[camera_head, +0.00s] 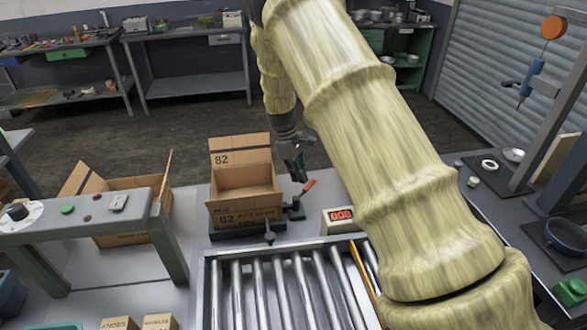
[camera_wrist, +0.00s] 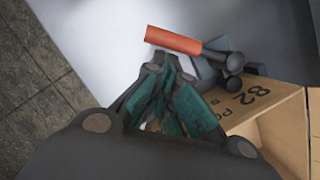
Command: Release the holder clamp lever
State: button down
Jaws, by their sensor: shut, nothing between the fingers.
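The holder clamp lever has an orange-red handle (camera_head: 309,186) and stands at the right side of the cardboard box marked 82 (camera_head: 245,190). In the wrist view the handle (camera_wrist: 172,40) points left from its dark clamp body (camera_wrist: 222,60), beside the box corner (camera_wrist: 250,105). My gripper (camera_head: 299,175) is just above and left of the handle in the head view. In the wrist view my gripper (camera_wrist: 169,72) has its green-padded fingers close together and empty, with the tips just short of the handle. I cannot tell whether they touch it.
The open box sits in a dark holder (camera_head: 222,236) behind the roller conveyor (camera_head: 270,290). A red number display (camera_head: 341,215) stands to the right of the clamp. Another open box (camera_head: 130,205) is at the left. My arm hides much of the right side.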

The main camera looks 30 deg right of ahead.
jog(key=shift+f, duration=0.1)
jog(key=shift+s+d+m, duration=0.25)
jog(key=shift+d+m, duration=0.15)
jog(key=shift+m, duration=0.2)
dwell(0.3)
jog(key=shift+s+d+m+y+p, duration=0.3)
jog(key=shift+s+d+m+y, duration=0.45)
jog(key=shift+m, duration=0.65)
jog(key=s+d+m, duration=0.1)
jog(key=s+m, duration=0.1)
jog(key=m, duration=0.1)
jog(key=shift+s+d+m+y, duration=0.3)
jog(key=shift+d+y, duration=0.05)
jog(key=s+m, duration=0.1)
jog(key=s+m+p, duration=0.1)
jog(key=m, duration=0.1)
jog(key=s+m+y, duration=0.1)
jog(key=shift+s+d, duration=0.2)
jog(key=shift+d, duration=0.1)
jog(key=shift+s+a+m+t+y+p, duration=0.15)
jog(key=shift+s+m+y+p, duration=0.1)
jog(key=shift+s+m, duration=0.6)
jog(key=shift+s+a+m+t+y+p, duration=0.2)
jog(key=shift+s+m, duration=0.25)
jog(key=shift+m, duration=0.7)
jog(key=shift+d, duration=0.1)
